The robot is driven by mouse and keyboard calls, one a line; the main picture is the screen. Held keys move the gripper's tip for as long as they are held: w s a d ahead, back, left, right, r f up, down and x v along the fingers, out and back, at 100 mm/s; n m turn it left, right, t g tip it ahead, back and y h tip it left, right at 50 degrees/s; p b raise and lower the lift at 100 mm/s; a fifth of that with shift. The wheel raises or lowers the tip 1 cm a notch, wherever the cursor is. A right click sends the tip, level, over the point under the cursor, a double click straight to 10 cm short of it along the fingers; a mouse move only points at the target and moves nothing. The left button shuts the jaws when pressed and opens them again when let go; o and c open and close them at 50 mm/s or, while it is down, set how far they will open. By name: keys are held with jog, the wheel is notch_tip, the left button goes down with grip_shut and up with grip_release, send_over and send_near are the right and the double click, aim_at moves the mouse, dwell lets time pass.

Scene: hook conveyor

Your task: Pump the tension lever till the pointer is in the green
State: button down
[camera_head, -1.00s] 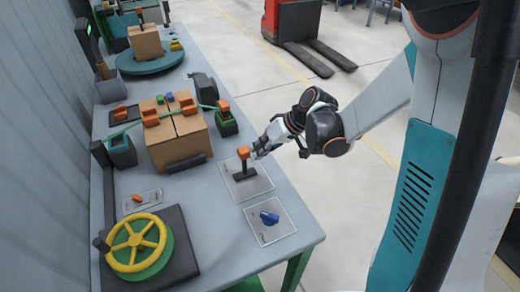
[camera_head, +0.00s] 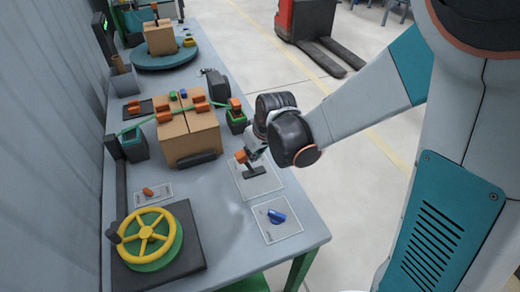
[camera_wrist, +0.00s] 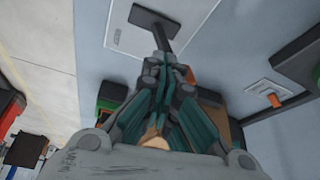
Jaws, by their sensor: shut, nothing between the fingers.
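A black lever with an orange knob (camera_head: 241,156) stands on a pale plate (camera_head: 269,184) near the table's right edge; I take it for the tension lever. It leans to the left. My gripper (camera_head: 254,153) is just right of the knob, touching or nearly so. The fingers mostly hide the knob there. No pointer with a green zone can be made out; a dark post with a small green display (camera_head: 100,22) stands far back left.
A cardboard box (camera_head: 190,141) with a green strap and orange clips stands left of the lever. A blue handle (camera_head: 276,216) lies on a plate in front. A yellow handwheel (camera_head: 147,237) is at front left. A red pallet truck (camera_head: 306,20) stands on the floor behind.

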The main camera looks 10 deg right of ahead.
jog(key=shift+s+a+f, duration=0.15)
jog(key=shift+a+f, duration=0.05)
jog(key=shift+a, duration=0.8)
